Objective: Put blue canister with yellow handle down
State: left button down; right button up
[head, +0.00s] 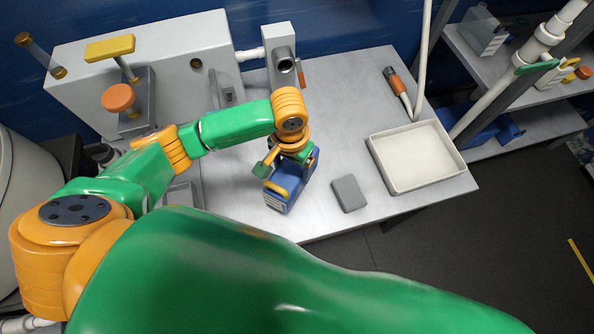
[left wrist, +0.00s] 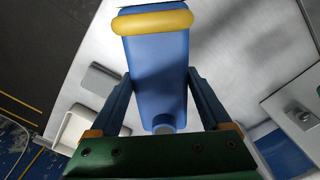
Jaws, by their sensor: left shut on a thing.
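The blue canister (head: 284,192) with its yellow handle (head: 275,188) is over the front part of the grey table, left of a small grey block. My left gripper (head: 297,158) reaches it from above and is shut on it. In the left wrist view the canister body (left wrist: 158,75) sits between the two blue fingers of my left gripper (left wrist: 160,88), with the yellow handle (left wrist: 152,21) at the top of the picture. I cannot tell whether the canister's base touches the table. My right gripper is not in view.
The grey table (head: 340,100) has free room behind and right of the canister. A flat grey block (head: 349,193) lies close on the right. A white tray (head: 378,165) stands further right. An orange-banded hose end (head: 396,82) and a white machine (head: 155,50) are behind.

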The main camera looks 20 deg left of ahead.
aim_at(297, 173)
pick_arm(q)
jog(key=shift+w+d+f, duration=0.2)
jog(key=shift+w+f, duration=0.15)
jog(key=shift+f, duration=0.1)
jog(key=shift+w+d+f, duration=0.15)
jog(key=shift+w+f, duration=0.15)
jog(key=shift+f, duration=0.15)
jog(key=shift+w+f, duration=0.15)
jog(key=shift+f, duration=1.55)
grip_release()
notch_tip(297, 173, up, 12)
jog(key=shift+d+r, duration=0.1)
